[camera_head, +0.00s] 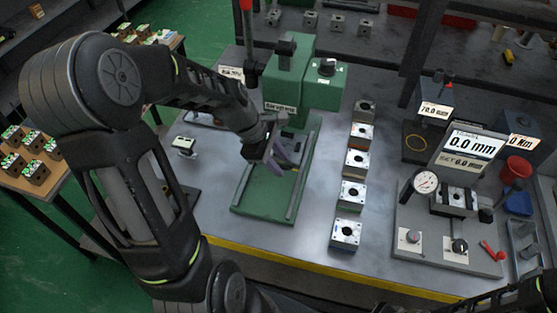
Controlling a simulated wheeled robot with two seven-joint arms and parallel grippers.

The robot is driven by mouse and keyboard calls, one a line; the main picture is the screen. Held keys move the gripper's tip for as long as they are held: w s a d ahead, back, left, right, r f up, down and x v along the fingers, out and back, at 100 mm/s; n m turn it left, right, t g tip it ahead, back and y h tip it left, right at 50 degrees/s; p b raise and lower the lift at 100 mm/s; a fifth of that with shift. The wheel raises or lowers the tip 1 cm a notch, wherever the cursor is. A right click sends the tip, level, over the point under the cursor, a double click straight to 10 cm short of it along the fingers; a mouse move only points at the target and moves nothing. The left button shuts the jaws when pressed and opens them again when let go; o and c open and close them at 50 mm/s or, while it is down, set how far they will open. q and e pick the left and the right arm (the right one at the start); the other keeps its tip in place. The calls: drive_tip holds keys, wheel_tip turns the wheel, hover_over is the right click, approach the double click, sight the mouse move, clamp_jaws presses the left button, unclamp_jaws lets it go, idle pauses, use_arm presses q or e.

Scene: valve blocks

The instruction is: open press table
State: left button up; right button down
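The green press (293,75) stands at the back middle of the workbench. Its green base with two rails (263,204) reaches toward the front edge. My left gripper (284,162) is over the rear part of this base, just in front of the press head. A purple finger pad shows on it, pointing down toward the rails. My arm and the gripper hide part of the base, so the finger gap and any contact are unclear. My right gripper is out of view; only dark arm parts show at the bottom right.
Several metal valve blocks (352,194) stand in a column right of the press. Farther right are a dial gauge (425,182), a display (472,146), a red cup (516,169) and a blue bin (517,202). A side table (40,180) at left holds more blocks.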

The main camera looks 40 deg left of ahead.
use_arm(q)
clamp_jaws()
idle(1.4)
